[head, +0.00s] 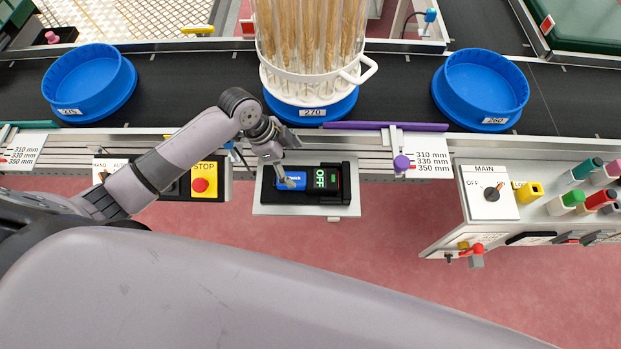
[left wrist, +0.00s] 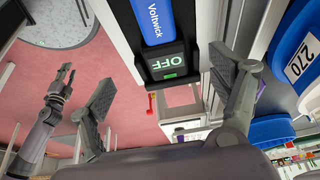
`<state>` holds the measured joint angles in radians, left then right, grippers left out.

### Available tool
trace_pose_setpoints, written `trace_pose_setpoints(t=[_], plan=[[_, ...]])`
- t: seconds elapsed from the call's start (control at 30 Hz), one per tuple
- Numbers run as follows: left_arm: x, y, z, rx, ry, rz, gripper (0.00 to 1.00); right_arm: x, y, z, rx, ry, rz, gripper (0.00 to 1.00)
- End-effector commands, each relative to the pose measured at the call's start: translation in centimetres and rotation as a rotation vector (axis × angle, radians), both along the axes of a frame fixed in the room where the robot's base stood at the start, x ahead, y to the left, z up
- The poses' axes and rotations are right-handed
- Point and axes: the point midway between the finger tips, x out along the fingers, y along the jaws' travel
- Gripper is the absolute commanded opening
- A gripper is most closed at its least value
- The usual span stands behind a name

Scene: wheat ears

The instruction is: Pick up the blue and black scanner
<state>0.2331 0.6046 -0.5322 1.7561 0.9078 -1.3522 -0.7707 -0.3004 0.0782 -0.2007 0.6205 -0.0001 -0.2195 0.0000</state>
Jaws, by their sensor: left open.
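The blue and black scanner (head: 292,181) lies in a black holder on a light grey shelf at the front edge of the conveyor. Its blue part reads "Voltwick" in the left wrist view (left wrist: 155,18), and its black end shows a green "OFF". My left gripper (head: 282,160) is over the scanner's blue left part, partly covering it. In the left wrist view the fingers (left wrist: 160,88) are spread wide, with nothing between them gripped. A second gripper, apparently my right one (left wrist: 60,82), hangs over the pink floor; its jaw state is unclear.
Behind the scanner, a blue puck (head: 312,112) marked 270 carries a white rack of wheat ears. Other blue pucks stand left (head: 90,82) and right (head: 483,88). A red stop button (head: 200,185) and a main switch panel (head: 489,193) flank the shelf.

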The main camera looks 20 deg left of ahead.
Motion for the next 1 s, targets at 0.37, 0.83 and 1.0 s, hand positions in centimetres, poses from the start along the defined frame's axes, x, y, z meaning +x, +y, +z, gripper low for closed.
trace_pose_setpoints(t=[0.37,0.83,1.0], plan=[[0.5,-1.9,-4.7,0.000,0.001,0.002,0.83,0.0,-0.3,0.4,-0.003,0.000,0.001,0.33],[1.3,-3.6,-9.2,0.000,0.001,0.002,0.83,0.0,-0.3,1.0,-0.003,0.001,0.001,0.33],[1.4,-3.7,-9.5,0.000,-0.001,0.002,0.83,0.0,-0.3,1.0,-0.003,0.001,0.000,0.33]])
